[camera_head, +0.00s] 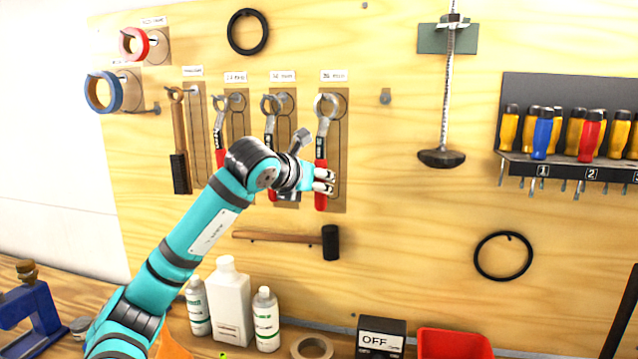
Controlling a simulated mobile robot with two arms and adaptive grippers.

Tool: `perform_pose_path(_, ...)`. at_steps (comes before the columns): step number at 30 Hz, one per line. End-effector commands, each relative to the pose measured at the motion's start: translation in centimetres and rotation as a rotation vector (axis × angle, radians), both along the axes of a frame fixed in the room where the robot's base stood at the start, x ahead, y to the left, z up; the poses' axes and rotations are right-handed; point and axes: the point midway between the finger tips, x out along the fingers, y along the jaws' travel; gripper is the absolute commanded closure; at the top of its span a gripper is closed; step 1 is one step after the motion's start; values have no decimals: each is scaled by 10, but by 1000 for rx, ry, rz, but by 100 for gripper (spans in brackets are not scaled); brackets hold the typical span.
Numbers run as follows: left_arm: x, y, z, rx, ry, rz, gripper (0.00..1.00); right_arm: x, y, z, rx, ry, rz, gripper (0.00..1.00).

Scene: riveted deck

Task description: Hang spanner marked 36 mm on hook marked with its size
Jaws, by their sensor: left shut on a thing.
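My left gripper (324,182) is shut on the red handle of a spanner (321,147), which stands upright with its silver ring end at the top. That ring end is in front of the hook spot under the rightmost size label (334,76), which seems to read 36 mm. I cannot tell whether the ring is around the hook or only in front of it. A brown backing panel with a spanner outline (340,150) shows behind it. Two other red-handled spanners (219,125) (269,122) hang to the left under their own size labels. My right gripper is not in view.
A brush (179,150) and tape rolls (103,92) hang further left. A mallet (290,236) hangs below the gripper. Bottles (229,305), an OFF box (381,338) and a red bin (453,345) stand on the bench. A screwdriver rack (570,160) is at the right.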

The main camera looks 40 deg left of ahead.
Motion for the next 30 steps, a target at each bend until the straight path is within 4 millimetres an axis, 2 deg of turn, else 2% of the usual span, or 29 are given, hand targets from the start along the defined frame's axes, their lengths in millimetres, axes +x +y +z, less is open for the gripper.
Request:
perform_pose_path(2, 0, 0, 1, 0, -2, 0, 100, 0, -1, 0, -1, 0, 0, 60)
perform_pose_path(3, 0, 0, 1, 1, -3, 0, 77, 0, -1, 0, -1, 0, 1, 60)
perform_pose_path(9, 0, 0, 1, 0, -2, 0, 51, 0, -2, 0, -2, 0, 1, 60)
perform_pose_path(20, -5, -1, 2, 0, 2, 1, 51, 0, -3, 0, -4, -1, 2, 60)
perform_pose_path(23, -18, -3, 7, 3, 0, 2, 51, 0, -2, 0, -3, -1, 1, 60)
perform_pose_path(30, -64, -14, 26, 6, 1, 1, 51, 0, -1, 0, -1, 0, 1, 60)
